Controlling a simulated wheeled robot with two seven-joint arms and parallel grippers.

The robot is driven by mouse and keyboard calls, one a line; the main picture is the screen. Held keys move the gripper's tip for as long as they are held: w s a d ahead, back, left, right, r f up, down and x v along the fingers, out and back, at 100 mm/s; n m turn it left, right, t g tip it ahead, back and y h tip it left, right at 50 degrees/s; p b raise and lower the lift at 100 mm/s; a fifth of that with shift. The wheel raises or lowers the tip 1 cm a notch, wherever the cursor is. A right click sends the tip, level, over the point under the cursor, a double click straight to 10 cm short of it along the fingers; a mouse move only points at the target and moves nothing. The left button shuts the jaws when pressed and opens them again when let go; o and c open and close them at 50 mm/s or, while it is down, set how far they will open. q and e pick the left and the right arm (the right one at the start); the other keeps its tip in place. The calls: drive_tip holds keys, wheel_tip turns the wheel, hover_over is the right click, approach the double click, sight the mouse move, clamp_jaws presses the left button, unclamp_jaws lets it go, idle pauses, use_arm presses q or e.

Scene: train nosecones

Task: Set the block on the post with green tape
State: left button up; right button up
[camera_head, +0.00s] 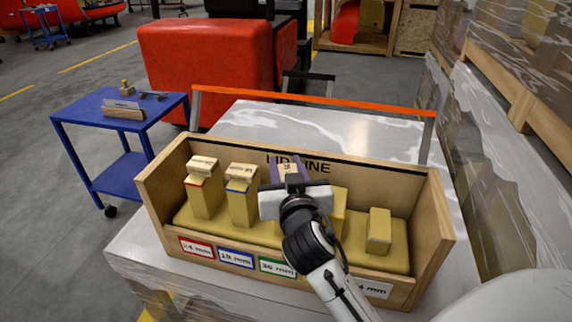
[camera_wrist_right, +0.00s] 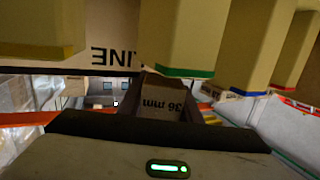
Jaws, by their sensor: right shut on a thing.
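My right gripper (camera_head: 291,176) is shut on a wooden block (camera_head: 291,168) marked 36 mm. The block also shows between the jaws in the right wrist view (camera_wrist_right: 165,98). The post with green tape (camera_wrist_right: 185,35) shows upside down there, its taped end close to the block; I cannot tell whether they touch. In the head view that post is mostly hidden behind my gripper. The red-taped post (camera_head: 206,202) and blue-taped post (camera_head: 242,208) each carry a block, one on the red (camera_head: 202,165) and one on the blue (camera_head: 243,172). My left gripper is not in view.
The posts stand in a wooden crate (camera_head: 425,225) with labels along its front. A partly hidden post (camera_head: 340,212) and a short post (camera_head: 379,231) stand right of my gripper. An orange bar (camera_head: 310,99) runs behind. A blue cart (camera_head: 75,115) stands left.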

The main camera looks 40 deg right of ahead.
drive_tip(key=shift+f+b, duration=0.55)
drive_tip(key=shift+f, duration=0.1)
drive_tip(key=o, duration=1.1)
drive_tip(key=shift+r, duration=0.1)
wheel_tip(320, 180, up, 10)
drive_tip(key=shift+p, duration=0.45)
drive_tip(key=shift+s, duration=0.1)
